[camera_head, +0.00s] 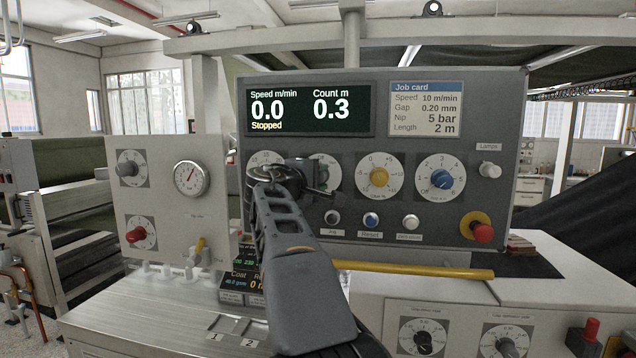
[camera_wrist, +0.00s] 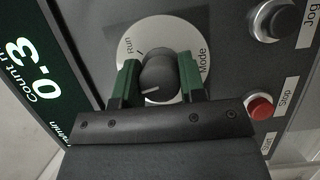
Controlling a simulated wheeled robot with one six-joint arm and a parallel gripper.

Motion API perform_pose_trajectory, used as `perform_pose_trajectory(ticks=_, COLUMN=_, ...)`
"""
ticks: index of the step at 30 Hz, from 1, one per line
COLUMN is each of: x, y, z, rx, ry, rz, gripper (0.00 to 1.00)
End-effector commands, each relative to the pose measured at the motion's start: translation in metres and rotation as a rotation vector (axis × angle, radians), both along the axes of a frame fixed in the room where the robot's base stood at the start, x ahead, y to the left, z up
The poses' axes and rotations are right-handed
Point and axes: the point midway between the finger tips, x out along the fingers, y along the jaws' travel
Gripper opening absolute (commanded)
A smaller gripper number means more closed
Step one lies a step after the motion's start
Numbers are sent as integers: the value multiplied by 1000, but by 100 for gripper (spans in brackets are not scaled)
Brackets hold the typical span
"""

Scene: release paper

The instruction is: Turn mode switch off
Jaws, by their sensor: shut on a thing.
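The mode switch is a dark round knob (camera_wrist: 153,65) on a white dial plate marked "Run" and "Mode" (camera_wrist: 188,40) in the wrist view. Its white pointer line points toward the lower left of that picture, away from the "Run" tick. My gripper (camera_wrist: 160,78) has its green fingers on both sides of the knob, shut on it. The display (camera_head: 310,108) reads speed 0.0, count 0.3, "Stopped".
Beside it sit a yellow knob (camera_head: 379,177) and a blue knob (camera_head: 441,180). Below are the jog button (camera_head: 332,217), the blue reset button (camera_head: 371,220) and a red emergency knob (camera_head: 482,232). The wrist view shows a red stop button (camera_wrist: 260,107) close by.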

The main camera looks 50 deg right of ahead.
Motion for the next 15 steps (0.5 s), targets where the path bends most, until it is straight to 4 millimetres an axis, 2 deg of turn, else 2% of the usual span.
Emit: perform_pose_trajectory(ticks=15, x=0, y=0, z=-1, rx=92, ry=-144, rz=-1, gripper=14)
